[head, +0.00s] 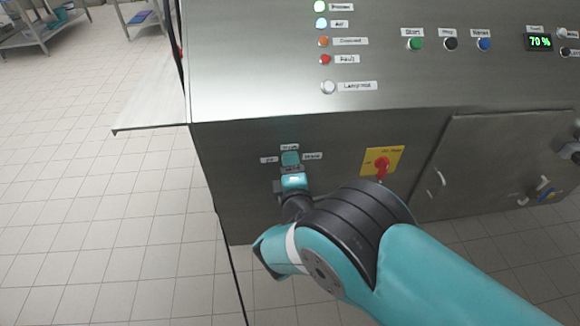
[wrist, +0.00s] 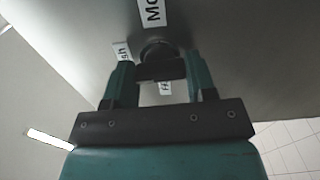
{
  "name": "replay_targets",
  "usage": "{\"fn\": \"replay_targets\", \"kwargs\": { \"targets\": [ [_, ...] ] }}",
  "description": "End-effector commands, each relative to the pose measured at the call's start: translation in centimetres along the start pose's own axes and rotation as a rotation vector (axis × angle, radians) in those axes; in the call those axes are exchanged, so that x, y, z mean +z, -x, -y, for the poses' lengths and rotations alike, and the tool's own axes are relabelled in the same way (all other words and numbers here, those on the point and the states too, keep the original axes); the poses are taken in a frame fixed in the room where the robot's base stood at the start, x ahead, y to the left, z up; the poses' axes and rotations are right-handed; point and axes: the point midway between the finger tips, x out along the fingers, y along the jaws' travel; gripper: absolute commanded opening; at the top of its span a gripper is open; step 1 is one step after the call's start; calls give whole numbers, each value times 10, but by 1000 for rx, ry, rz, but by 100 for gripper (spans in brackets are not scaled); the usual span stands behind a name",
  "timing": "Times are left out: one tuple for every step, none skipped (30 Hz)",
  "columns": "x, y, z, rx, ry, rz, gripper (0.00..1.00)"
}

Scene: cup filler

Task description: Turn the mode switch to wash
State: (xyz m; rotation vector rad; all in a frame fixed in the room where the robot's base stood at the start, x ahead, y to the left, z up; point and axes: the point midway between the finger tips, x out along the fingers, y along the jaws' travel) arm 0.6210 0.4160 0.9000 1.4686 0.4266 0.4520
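The mode switch has a dark knob (wrist: 160,65) on the grey metal panel. In the wrist view it sits between the two teal fingers of my gripper (wrist: 161,78), with its bar reaching from one finger to the other and seeming to touch both. In the head view my gripper (head: 291,161) is at the switch and hides the knob. Small white labels surround it: one above (head: 289,147), one at the left (head: 269,160) and one at the right (head: 313,156). The wrist view shows a cut-off label ending in "sh" (wrist: 122,52). The knob's pointing direction is unclear.
A red rotary handle on a yellow plate (head: 381,162) is right of the switch, close to my arm. A cabinet door (head: 480,165) is further right. Lamps and buttons (head: 415,44) line the panel above. A metal side shelf (head: 155,95) juts out left.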

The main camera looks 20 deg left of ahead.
Motion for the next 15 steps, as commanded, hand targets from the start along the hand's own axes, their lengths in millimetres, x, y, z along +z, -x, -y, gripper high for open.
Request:
{"fn": "replay_targets", "kwargs": {
  "targets": [
    [0, 0, 0, 0, 0, 0, 27],
    [0, 0, 0, 0, 0, -1, 27],
    [0, 0, 1, 0, -5, -1, 27],
    [0, 0, 2, 0, -12, -1, 27],
    [-1, 0, 2, 0, -21, -1, 27],
    [-1, 0, 4, 0, -36, -1, 27],
    [-1, 0, 4, 0, -50, -1, 27],
    [-1, 0, 3, 1, -61, -1, 27],
    [-1, 0, 2, 1, -72, -1, 27],
    [-1, 0, 1, 0, -76, -1, 27],
    [-1, 0, 1, 0, -76, -1, 27],
    [-1, 0, 0, 0, -76, -1, 27],
    [-1, 0, 0, 0, -76, -1, 27],
    [-1, 0, 0, 0, -76, -1, 27],
    [-1, 0, 0, 0, -76, -1, 27]
  ]
}}
